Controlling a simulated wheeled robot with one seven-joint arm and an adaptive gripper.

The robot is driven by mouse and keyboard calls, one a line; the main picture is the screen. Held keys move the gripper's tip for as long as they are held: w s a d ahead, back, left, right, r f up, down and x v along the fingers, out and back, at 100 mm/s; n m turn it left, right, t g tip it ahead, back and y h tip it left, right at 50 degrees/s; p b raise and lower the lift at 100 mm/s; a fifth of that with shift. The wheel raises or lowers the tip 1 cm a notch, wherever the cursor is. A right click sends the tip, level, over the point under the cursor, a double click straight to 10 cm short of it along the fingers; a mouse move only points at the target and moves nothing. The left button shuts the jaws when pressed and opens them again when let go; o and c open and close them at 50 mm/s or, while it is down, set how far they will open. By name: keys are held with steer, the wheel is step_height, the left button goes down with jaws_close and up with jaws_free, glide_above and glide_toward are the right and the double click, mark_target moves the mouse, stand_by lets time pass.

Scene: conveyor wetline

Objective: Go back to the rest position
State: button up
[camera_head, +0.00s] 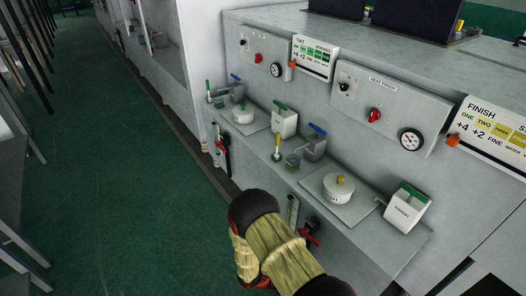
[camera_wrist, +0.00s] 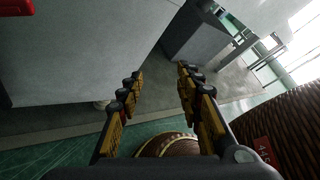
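In the wrist view my gripper (camera_wrist: 160,82) is open, with its two yellow and black fingers apart and nothing between them. It hangs beside the grey side of the machine, above the floor. In the head view my yellow arm is at the bottom centre, in front of the shelf's lower edge; the fingers are not clearly visible there.
A grey shelf (camera_head: 268,150) on the machine at right holds a white lidded pot (camera_head: 338,188), a green-topped box (camera_head: 405,208) and blue- and green-handled fittings. Red-handled valves (camera_head: 309,233) stick out below its edge.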

steer(key=s+a+r+m+g+y+p, duration=0.15)
steer(key=r+m+y, duration=0.35)
steer(key=r, duration=0.5)
steer(key=s+a+r+m+y, duration=0.2)
steer(key=s+r+m, duration=0.1)
steer(key=r+m, duration=0.55)
steer(key=s+a+r+m+y+p, duration=0.1)
steer(key=s+a+r+m+y, duration=0.2)
steer(key=r+m, duration=0.5)
steer(key=s+d+r+m+t+y+p, duration=0.1)
steer(key=s+d+r+t+y, duration=0.1)
steer(key=r, duration=1)
steer(key=s+d+r+m+t+y+p, duration=0.2)
steer(key=r+t, duration=0.3)
steer(key=r, duration=0.8)
steer(key=shift+s+d, duration=0.45)
steer(key=shift+d, duration=0.1)
steer(key=shift+r+t, duration=0.1)
steer(key=shift+t, duration=0.15)
steer(key=shift+c, duration=0.4)
